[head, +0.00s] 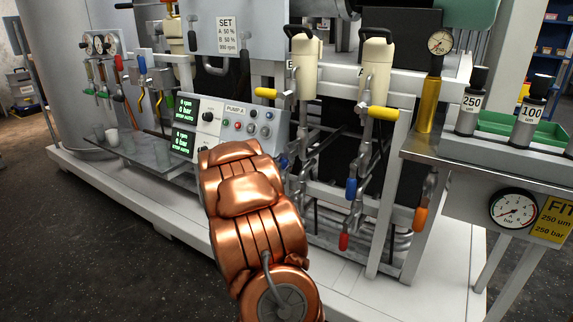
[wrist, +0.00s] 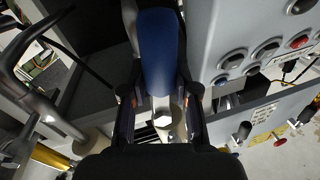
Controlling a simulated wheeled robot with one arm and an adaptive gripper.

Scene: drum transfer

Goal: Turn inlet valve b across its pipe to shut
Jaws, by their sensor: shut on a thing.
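In the wrist view, a lever with a blue grip (wrist: 158,50) lies between the two dark fingers of my gripper (wrist: 160,105), which is shut on it. A bright metal nut and stem (wrist: 162,122) show at the lever's near end, between the fingers. In the head view, a bit of blue (head: 283,162) shows just right of my copper arm, below the left cream vessel (head: 306,66). My gripper is hidden behind the arm there. I cannot tell the lever's angle to its pipe.
The pump panel (head: 238,118) stands close beside the lever. Right of it are another blue lever (head: 351,188), a red one (head: 343,241), an orange one (head: 420,218) and yellow levers (head: 383,113) above. A steel bench (head: 440,152) stands at the right. Dark floor lies in front.

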